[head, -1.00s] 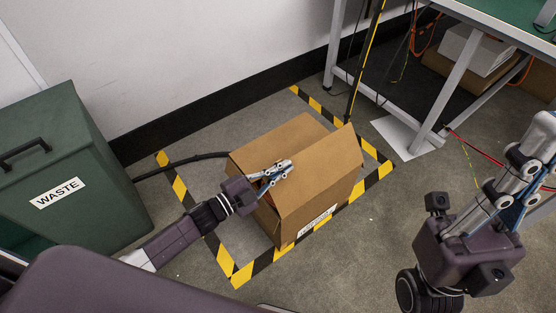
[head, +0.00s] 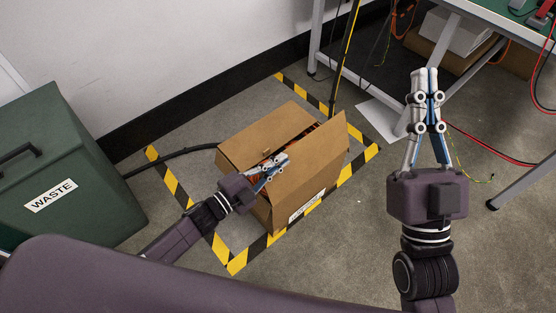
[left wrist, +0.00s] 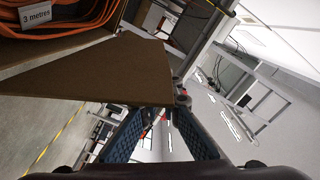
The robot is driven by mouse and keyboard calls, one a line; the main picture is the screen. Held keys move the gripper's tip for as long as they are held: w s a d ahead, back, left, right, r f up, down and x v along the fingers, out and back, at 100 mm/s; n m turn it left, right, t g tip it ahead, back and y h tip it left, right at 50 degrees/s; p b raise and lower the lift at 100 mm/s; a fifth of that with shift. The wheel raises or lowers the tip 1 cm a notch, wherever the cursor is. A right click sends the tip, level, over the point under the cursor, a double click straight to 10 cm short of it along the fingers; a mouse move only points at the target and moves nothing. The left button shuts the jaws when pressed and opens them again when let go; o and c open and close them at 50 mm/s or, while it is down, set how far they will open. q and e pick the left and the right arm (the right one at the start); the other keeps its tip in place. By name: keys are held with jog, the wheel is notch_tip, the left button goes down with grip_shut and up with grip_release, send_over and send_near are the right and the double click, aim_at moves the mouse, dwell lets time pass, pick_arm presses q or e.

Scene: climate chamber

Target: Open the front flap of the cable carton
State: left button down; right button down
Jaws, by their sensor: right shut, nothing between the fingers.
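The brown cable carton (head: 292,195) stands on the floor in the head view. Its rear flap (head: 262,130) lies over the far left part of the top. Its front flap (head: 325,150) stands raised, and orange cable shows in the gap between the flaps. My left gripper (head: 281,160) is at the near left end of the front flap. In the left wrist view its fingers (left wrist: 158,108) are spread, with the brown flap (left wrist: 125,70) just beyond the tips; contact is unclear. My right gripper (head: 426,72) is shut and empty, pointing up, away from the carton.
Yellow-black floor tape (head: 165,176) surrounds the carton. A green waste bin (head: 70,195) stands at the left, with a black hose (head: 170,160) running towards the carton. A bench leg (head: 316,40) and loose cables are at the back right.

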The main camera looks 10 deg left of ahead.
pick_arm(q)
jog(key=shift+s+d, duration=0.1)
jog(key=shift+d, duration=0.1)
jog(key=c, duration=2.2)
grip_release()
jog(key=shift+o, duration=0.2)
jog(key=shift+a, duration=0.1)
jog(key=v, duration=1.2)
